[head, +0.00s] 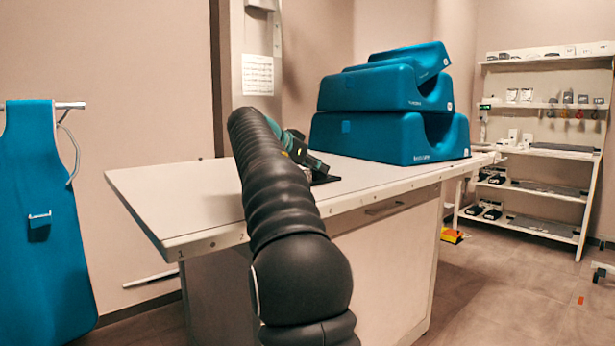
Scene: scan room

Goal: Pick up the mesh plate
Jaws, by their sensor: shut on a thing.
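My gripper (312,164) is over the white table (160,196), just right of my black arm, which partly hides it. It is shut on a small dark flat piece, which I take to be the mesh plate (327,179). Only part of the plate shows, low at the fingertips and close to the tabletop. I cannot tell whether it touches the table, and its mesh is too small to make out.
Stacked blue foam cushions (390,138) stand on the table behind and right of my gripper. The table's left part is clear. A blue apron (42,225) hangs at left. A shelf unit (545,155) with small items stands at right. A yellow object (452,236) lies on the floor.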

